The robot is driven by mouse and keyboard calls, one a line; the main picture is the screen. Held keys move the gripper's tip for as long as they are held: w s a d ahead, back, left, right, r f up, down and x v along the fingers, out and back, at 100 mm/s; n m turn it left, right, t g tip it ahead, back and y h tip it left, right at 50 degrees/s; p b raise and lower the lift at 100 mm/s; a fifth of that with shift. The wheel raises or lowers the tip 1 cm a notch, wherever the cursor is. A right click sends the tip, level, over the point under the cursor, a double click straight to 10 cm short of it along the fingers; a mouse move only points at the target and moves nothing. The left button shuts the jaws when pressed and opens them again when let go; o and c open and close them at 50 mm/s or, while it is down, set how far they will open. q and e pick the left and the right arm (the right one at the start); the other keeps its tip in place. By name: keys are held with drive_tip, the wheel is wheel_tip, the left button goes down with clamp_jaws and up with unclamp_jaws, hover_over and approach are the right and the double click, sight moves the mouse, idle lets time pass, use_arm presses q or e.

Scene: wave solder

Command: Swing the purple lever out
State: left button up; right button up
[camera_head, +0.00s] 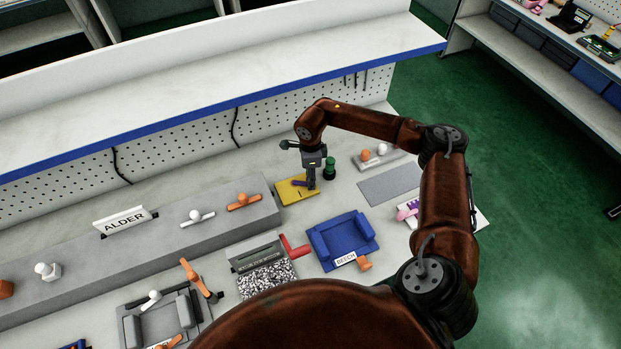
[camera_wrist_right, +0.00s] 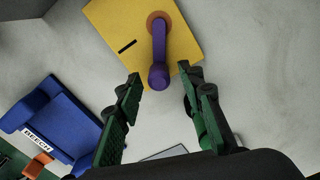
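The purple lever (camera_wrist_right: 158,50) is mounted on a yellow plate (camera_wrist_right: 105,25). In the right wrist view it runs from an orange-brown round pivot (camera_wrist_right: 153,16) at the top down to a rounded knob end. My right gripper (camera_wrist_right: 160,75) is open, and the knob shows between its two fingertips. I cannot tell whether either finger touches it. In the head view my right gripper (camera_head: 311,186) points down over the yellow plate (camera_head: 285,195), and a bit of the purple lever (camera_head: 298,182) shows to its left. My left gripper is not in view.
A blue tray labelled BEECH (camera_head: 343,240) lies nearer. A grey raised block (camera_head: 150,240) is to the left, and a pegboard (camera_head: 180,145) stands behind. A flat grey mat (camera_head: 390,184) lies right.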

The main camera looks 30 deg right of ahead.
wheel_tip(320, 180, up, 11)
idle(0.3)
drive_tip(key=shift+r, duration=0.1)
idle(0.4)
